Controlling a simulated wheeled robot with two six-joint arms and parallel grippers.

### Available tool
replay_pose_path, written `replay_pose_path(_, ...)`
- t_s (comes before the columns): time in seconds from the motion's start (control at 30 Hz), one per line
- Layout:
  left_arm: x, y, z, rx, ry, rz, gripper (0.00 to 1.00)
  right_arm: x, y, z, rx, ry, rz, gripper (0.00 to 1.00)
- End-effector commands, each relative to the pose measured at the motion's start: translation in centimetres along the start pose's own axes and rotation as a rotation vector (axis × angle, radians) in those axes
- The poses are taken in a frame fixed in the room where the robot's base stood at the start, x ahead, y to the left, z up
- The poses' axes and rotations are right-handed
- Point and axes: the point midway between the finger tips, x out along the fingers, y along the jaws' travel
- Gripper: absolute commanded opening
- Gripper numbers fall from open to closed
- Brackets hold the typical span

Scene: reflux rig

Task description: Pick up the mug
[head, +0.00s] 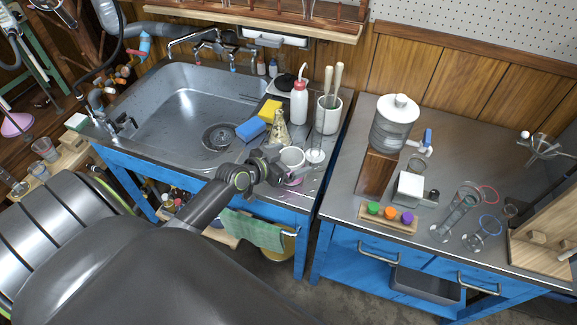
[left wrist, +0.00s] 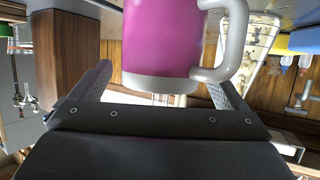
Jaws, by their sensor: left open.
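The mug (head: 292,158) stands on the steel counter right of the sink, with its white inside and rim showing in the head view. In the left wrist view the mug (left wrist: 165,40) is magenta with a white rim band and a grey-white handle (left wrist: 235,45). That view looks upside down. My left gripper (head: 280,170) is at the mug's near side, partly hiding it. In the left wrist view its open fingers (left wrist: 160,88) lie to either side of the mug, and I cannot tell whether they touch it. My right gripper is not in view.
A white wash bottle (head: 299,103) and a utensil crock (head: 328,115) are farther back. The sink (head: 185,100) lies left; a gap separates the right bench (head: 340,200).

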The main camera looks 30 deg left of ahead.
Motion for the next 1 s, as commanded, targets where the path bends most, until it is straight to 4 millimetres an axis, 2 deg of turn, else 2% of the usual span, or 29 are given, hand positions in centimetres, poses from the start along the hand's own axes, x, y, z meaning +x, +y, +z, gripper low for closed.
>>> replay_pose_path(0.13,1.27,-0.02,-0.03,0.0,0.0,0.0,0.95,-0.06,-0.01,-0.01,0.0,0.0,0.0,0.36)
replay_pose_path(0.4,1.46,-0.02,-0.02,0.001,0.001,0.0,0.95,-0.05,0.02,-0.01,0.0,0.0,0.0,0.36)
replay_pose_path(0.83,1.43,-0.04,-0.02,0.001,0.0,-0.001,0.39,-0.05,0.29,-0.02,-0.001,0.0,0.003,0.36)
replay_pose_path(1.0,1.43,-0.03,-0.13,0.002,0.003,-0.001,0.38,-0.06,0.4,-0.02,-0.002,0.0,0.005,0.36)
